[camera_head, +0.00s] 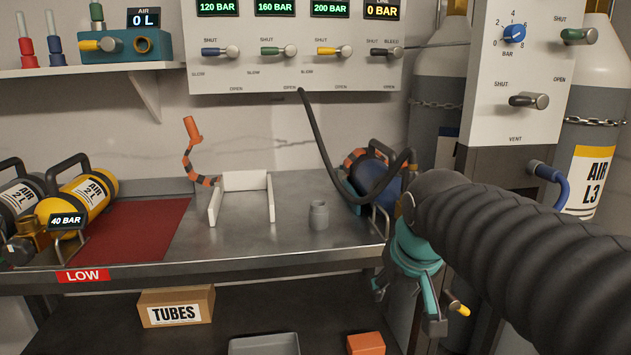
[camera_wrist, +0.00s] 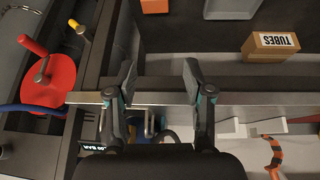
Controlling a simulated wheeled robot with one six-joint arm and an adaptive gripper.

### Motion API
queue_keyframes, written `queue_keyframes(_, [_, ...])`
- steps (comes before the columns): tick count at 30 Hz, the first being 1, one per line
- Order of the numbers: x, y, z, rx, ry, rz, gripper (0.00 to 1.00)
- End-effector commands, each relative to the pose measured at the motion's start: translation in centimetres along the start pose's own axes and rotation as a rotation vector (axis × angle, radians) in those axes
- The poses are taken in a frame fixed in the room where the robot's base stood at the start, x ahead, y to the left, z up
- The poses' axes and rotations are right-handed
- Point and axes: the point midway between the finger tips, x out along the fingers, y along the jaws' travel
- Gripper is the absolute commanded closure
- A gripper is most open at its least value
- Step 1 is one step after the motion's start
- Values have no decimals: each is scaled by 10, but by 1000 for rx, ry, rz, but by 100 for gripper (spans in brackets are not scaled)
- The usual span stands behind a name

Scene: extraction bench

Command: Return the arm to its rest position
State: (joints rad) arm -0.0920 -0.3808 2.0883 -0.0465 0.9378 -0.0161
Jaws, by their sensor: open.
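My gripper (camera_head: 409,305) hangs at the front right end of the metal bench (camera_head: 290,240), below a ribbed dark arm sleeve that comes in from the right. Its teal and grey fingers are apart, and nothing shows between them. In the wrist view my gripper (camera_wrist: 159,75) also has its two fingers spread, with the bench's front edge (camera_wrist: 160,92) crossing behind them. Whether a finger touches the bench edge I cannot tell. The sleeve hides part of the cabinet and the floor on the right.
A blue cylinder (camera_head: 372,175) with a black hose lies on the bench close to my gripper. A grey cup (camera_head: 319,214) and white cradle (camera_head: 215,205) stand left of it. The valve panel (camera_head: 513,60) rises behind. A TUBES box (camera_head: 176,306) sits on the lower shelf.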

Motion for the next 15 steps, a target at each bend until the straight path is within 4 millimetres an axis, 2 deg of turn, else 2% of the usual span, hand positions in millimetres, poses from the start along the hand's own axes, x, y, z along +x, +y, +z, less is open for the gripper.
queue_keyframes(1, [6, 0, 30, 26, -18, -4, 48])
queue_keyframes(6, [25, -2, 118, 80, -69, -16, 48])
queue_keyframes(9, [29, -2, 153, 97, -82, -14, 48])
queue_keyframes(12, [25, 0, 167, 108, -62, -7, 48])
queue_keyframes(15, [15, 3, 165, 116, -25, 0, 48])
